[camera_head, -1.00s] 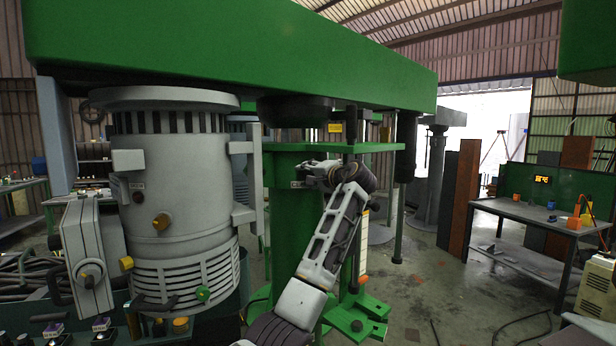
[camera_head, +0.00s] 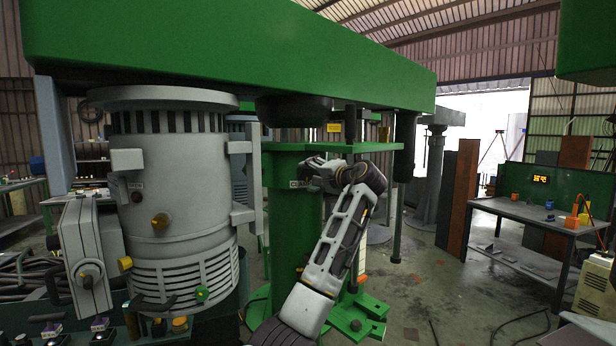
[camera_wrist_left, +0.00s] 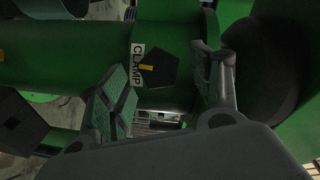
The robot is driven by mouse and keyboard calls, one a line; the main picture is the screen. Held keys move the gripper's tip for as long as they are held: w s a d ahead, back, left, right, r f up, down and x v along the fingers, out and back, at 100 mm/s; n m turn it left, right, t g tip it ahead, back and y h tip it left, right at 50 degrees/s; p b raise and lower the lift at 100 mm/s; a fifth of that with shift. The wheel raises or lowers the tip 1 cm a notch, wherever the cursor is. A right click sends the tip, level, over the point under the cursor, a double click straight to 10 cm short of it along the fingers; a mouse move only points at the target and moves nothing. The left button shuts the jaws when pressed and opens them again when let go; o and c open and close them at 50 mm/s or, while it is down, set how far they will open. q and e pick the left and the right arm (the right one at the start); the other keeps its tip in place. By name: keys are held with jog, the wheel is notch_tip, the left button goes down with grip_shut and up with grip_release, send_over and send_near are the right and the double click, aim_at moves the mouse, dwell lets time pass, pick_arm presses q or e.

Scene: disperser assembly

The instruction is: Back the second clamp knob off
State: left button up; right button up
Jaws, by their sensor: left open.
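The clamp knob (camera_wrist_left: 165,75) is a dark, many-sided knob with a yellow mark. It sits on the green column beside a white CLAMP label (camera_wrist_left: 138,64). In the left wrist view my left gripper (camera_wrist_left: 166,90) is open, with one finger on each side of the knob. I cannot tell whether the fingers touch it. My right gripper is not in view.
A large grey motor housing (camera_head: 180,190) stands left of the column, under the long green beam (camera_head: 230,50). A workbench (camera_head: 530,212) with small orange and blue items is at the right. The floor between column and bench is mostly clear, with cables on it.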

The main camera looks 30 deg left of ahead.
pick_arm(q)
jog(key=v, duration=0.8)
jog(key=shift+d, duration=0.3)
jog(key=shift+s, duration=0.15)
